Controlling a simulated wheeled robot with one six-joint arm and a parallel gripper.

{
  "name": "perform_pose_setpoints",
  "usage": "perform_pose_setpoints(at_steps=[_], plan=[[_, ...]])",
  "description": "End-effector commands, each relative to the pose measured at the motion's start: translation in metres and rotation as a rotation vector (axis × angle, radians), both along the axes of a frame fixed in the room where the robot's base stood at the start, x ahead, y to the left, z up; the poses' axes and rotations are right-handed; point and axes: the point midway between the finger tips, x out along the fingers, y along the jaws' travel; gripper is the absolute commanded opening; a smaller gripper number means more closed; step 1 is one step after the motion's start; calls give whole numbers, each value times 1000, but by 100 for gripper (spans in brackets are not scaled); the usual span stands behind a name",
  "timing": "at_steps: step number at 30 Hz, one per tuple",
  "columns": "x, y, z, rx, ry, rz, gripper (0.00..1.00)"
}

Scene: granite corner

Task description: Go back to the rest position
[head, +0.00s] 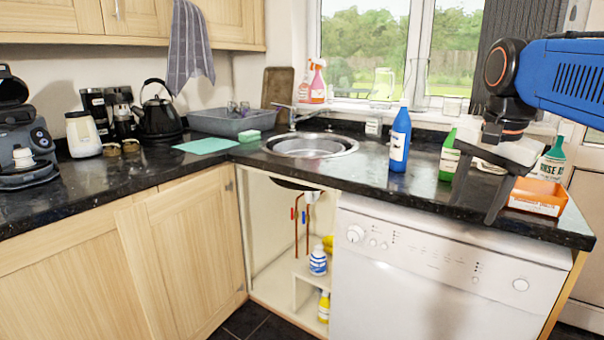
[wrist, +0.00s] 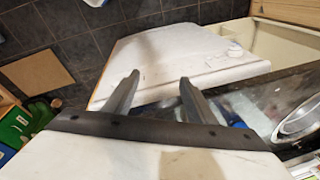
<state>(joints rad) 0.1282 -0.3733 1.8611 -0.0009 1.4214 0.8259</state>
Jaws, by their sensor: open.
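My gripper (head: 474,212) hangs at the right of the head view, its two dark fingers spread apart with nothing between them. It is in front of the counter's right end, over the dishwasher's front edge in the picture. In the wrist view my gripper (wrist: 160,77) shows both fingers apart and empty, with the white dishwasher (wrist: 165,62) beyond them. In the head view my gripper partly covers a green bottle (head: 449,158) and comes close to an orange box (head: 538,196). I cannot tell the exact gap to them.
A blue bottle (head: 400,140) stands on the dark counter (head: 372,186) right of the sink (head: 310,145). A green-capped bottle (head: 553,158) stands behind the orange box. The cupboard under the sink is open, with a blue-and-white bottle (head: 318,261) inside. The front middle of the counter is clear.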

Motion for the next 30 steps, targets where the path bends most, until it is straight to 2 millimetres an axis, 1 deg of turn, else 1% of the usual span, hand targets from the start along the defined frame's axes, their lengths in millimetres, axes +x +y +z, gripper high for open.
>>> perform_pose_setpoints(at_steps=[1, 8, 12, 15, 18, 21, 24, 30], plan=[[-15, 6, -15, -15, -11, 67, 51], [-69, 27, -92, -104, -68, 404, 51], [-102, 37, -144, -165, -102, 603, 51], [-122, 42, -177, -207, -124, 726, 51], [-137, 45, -203, -240, -140, 821, 51], [-146, 47, -220, -263, -149, 881, 51], [-150, 48, -228, -274, -155, 911, 51], [-150, 48, -229, -277, -155, 917, 51]])
